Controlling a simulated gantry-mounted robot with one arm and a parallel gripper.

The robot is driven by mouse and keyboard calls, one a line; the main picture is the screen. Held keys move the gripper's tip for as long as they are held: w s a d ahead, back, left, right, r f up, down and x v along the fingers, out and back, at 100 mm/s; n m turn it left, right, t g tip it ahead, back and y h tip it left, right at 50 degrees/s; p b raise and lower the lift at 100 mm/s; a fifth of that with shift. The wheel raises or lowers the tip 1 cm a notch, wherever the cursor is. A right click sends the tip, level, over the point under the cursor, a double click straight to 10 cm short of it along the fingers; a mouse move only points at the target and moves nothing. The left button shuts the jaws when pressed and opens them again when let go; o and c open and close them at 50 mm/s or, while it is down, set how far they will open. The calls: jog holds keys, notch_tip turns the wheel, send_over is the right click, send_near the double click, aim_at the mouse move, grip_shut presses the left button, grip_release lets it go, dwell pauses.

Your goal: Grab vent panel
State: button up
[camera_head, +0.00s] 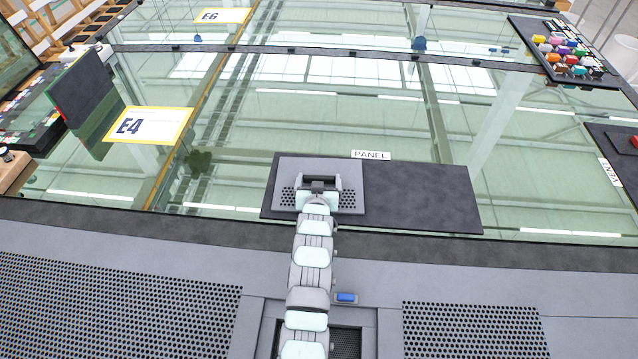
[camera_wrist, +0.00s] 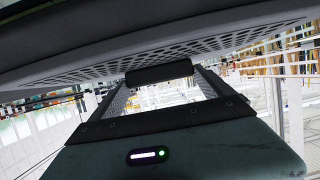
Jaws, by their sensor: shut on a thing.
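The vent panel (camera_head: 292,172) is a grey plate with small round holes, over the left half of a dark mat (camera_head: 425,195) with a PANEL label (camera_head: 370,155). My gripper (camera_head: 318,184) is shut on the vent panel near its front middle. In the wrist view the perforated underside or face of the vent panel (camera_wrist: 225,50) crosses the top. There my gripper (camera_wrist: 158,73) has its fingers at a dark bar against the panel. I cannot tell whether the panel touches the mat.
Glass with mullions spreads around the mat. A tray of coloured items (camera_head: 530,40) is upper right. A VENT label (camera_head: 610,172) lies at the right edge. Perforated grey decking (camera_head: 475,330) is in front.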

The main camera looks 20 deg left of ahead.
jog(key=shift+c, duration=1.3)
